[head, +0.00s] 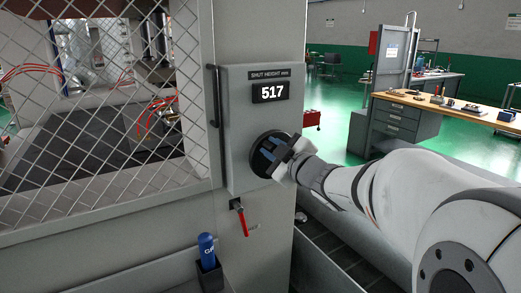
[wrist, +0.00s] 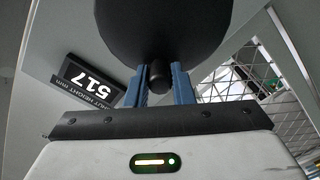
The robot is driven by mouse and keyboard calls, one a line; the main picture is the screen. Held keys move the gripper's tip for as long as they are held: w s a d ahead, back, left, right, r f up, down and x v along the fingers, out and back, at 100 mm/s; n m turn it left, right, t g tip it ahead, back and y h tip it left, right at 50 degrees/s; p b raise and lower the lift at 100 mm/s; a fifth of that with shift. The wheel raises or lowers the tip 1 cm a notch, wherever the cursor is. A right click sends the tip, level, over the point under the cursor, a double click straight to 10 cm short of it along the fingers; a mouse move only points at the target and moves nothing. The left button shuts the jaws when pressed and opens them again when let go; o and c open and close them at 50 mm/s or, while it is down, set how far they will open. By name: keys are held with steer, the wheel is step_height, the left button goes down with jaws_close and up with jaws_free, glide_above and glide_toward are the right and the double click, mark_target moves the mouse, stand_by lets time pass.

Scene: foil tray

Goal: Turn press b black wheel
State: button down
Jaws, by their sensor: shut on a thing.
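The black wheel (head: 264,152) is mounted on the grey panel of the press, below a display that reads 517. My gripper (head: 278,152) is at the wheel, reaching it from the right in the head view. In the wrist view the wheel (wrist: 165,28) fills the top middle as a dark disc. My gripper's blue fingers (wrist: 160,82) are on both sides of a short black knob (wrist: 160,76) on the wheel and are shut on it. My gripper hides part of the wheel in the head view.
The "SHUT HEIGHT mm" display (head: 270,92) is above the wheel. A red-handled lever (head: 242,220) and a blue bottle in a holder (head: 207,252) are below. A mesh guard (head: 100,110) stands to the left. A workbench (head: 450,110) is at the far right.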

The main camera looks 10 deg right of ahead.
steer(key=c, duration=1.3)
jaws_free()
steer(key=shift+o, duration=0.2)
steer(key=shift+s+d, duration=0.1)
steer(key=v, duration=0.7)
steer(key=shift+s, duration=0.3)
steer(key=shift+d, duration=0.15)
